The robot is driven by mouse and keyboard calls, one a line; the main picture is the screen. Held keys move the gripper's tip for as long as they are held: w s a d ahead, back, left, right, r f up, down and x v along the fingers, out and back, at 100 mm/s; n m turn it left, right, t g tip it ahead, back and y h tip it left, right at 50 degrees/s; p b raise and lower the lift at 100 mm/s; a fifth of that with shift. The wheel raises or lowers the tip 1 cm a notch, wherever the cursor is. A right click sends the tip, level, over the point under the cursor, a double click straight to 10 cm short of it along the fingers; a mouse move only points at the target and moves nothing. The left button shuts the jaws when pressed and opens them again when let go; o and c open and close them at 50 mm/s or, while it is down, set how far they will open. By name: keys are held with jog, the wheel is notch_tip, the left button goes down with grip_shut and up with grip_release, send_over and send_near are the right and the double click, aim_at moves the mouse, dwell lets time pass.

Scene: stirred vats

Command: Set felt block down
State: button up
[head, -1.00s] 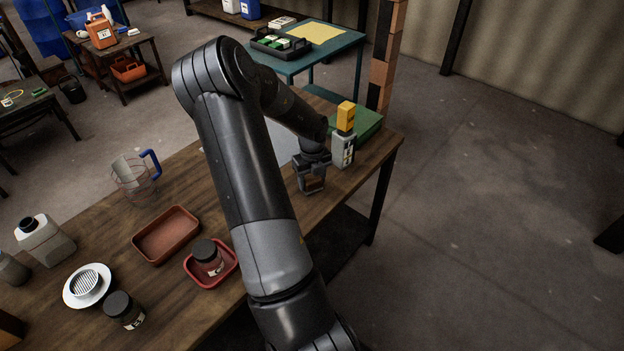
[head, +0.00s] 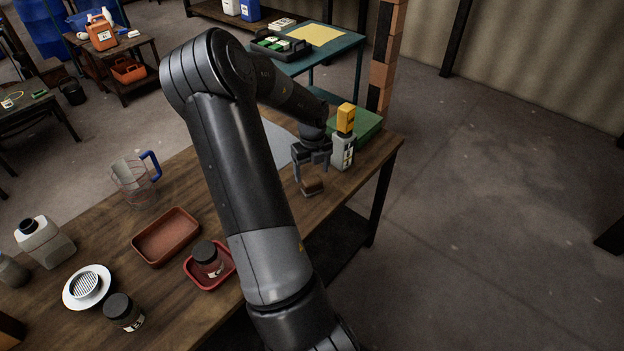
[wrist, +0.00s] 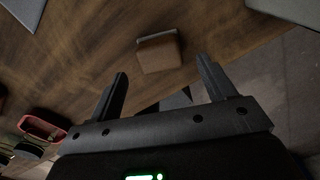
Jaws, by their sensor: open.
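In the wrist view the block (wrist: 159,54) lies just beyond the fingertips, apart from both fingers. My gripper (head: 311,176) hangs above the block, open and empty. In the wrist view its two fingers (wrist: 162,78) stand wide apart, with bare table and floor between them.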

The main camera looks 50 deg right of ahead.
aim_at(312, 180)
notch_tip(312, 180, up, 7)
jog(key=a+r+n+t+y, duration=0.1)
jog(key=a+r+n, duration=0.4)
jog(key=a+n, duration=0.25)
jog(key=w+a+r+n+t, duration=0.1)
jog(key=a+r+n, duration=0.4)
jog(key=a, duration=0.4)
jog(key=a+r+n+t+y, duration=0.1)
jog(key=a+r+n, duration=0.3)
jog(key=a+n, duration=0.45)
jog(key=s+a+r+n+t+h, duration=0.1)
jog(key=s+a+r+n, duration=0.1)
jog(key=s+a+n, duration=0.4)
jog(key=s+a+r+n+t+h, duration=0.1)
jog(key=s+a+r+n, duration=0.2)
jog(key=s+a+n, duration=0.3)
jog(key=shift+a+r+n+t, duration=0.3)
jog(key=shift+a+n, duration=1.7)
jog(key=shift+n, duration=1.8)
